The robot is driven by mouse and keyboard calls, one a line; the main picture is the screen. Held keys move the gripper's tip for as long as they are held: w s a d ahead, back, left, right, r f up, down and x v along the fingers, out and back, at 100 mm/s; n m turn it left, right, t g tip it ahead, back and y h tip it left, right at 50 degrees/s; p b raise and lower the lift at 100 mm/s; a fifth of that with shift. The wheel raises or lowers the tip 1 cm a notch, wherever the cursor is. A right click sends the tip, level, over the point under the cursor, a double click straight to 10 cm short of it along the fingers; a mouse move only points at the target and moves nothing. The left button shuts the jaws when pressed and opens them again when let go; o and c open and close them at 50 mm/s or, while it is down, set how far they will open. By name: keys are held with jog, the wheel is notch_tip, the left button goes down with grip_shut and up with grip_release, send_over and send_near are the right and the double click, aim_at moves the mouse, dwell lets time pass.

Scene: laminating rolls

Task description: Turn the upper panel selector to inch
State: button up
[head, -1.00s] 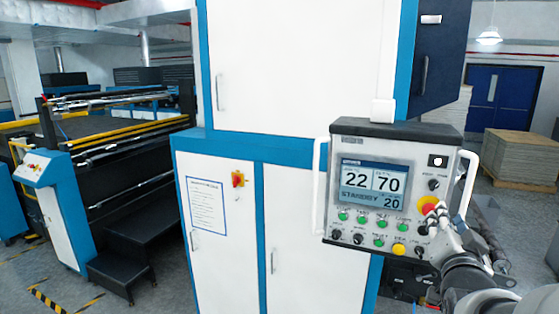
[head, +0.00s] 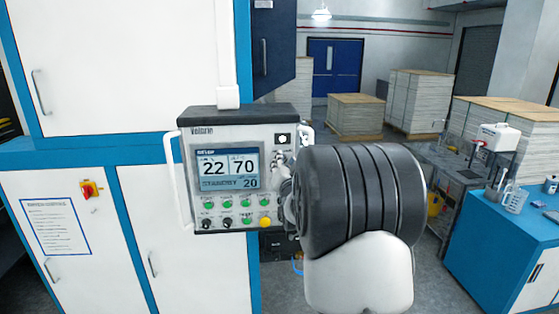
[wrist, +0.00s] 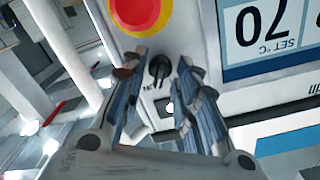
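The upper panel selector (wrist: 158,70) is a small black knob on the pale control panel (head: 240,143). In the wrist view it sits beside the red and yellow emergency stop (wrist: 140,14), and the panel appears upside down. My gripper (wrist: 164,75) is open, with one finger on each side of the knob. A gap shows between knob and fingers, and I cannot tell whether the tips reach around it. The knob's label is too small to read. In the head view my wrist and gripper hide the selector and the emergency stop.
The panel's screen (head: 228,169) reads STANDBY, with green buttons and a yellow button (head: 265,222) below. A white handle (head: 178,180) stands at its left edge. Blue and white cabinets stand behind. A blue bench (head: 510,240) is at the right.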

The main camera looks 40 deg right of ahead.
jog(key=shift+w+d, duration=0.15)
jog(key=shift+w, duration=0.15)
jog(key=shift+c, duration=0.3)
grip_shut()
jog(key=shift+b, duration=0.4)
jog(key=n+b, duration=1.1)
jog(key=b, duration=0.5)
jog(key=shift+n, duration=0.4)
jog(key=shift+b, duration=0.35)
